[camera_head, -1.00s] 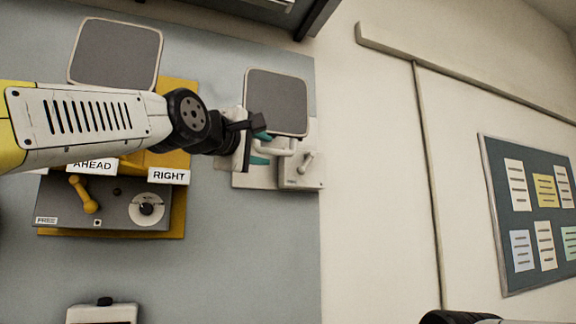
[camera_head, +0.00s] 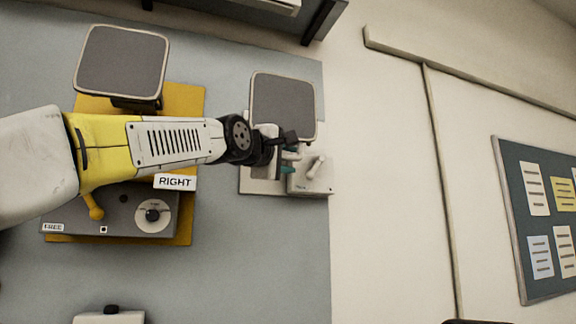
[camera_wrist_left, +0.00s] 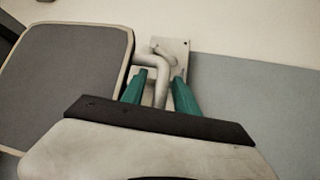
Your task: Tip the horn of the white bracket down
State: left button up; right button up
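The white bracket (camera_head: 263,187) is fixed to the grey wall panel. Its horn (camera_head: 283,105), a grey square face with a pale rim, sits above; it also shows at the left of the left wrist view (camera_wrist_left: 66,75). My left gripper (camera_head: 289,160) is just below the horn. In the left wrist view its teal fingertips (camera_wrist_left: 160,88) are spread on either side of a white bent bar (camera_wrist_left: 160,88) on the bracket. I cannot make out clear contact with the bar. My arm hides part of the bracket. My right gripper is not in view.
A yellow bracket (camera_head: 188,103) with another grey horn (camera_head: 122,62) and a grey control box (camera_head: 125,215) is at the left, partly behind my arm. A small box with a white lever (camera_head: 315,167) is right of my gripper.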

pick_arm(q)
grip_shut()
dwell(1.4)
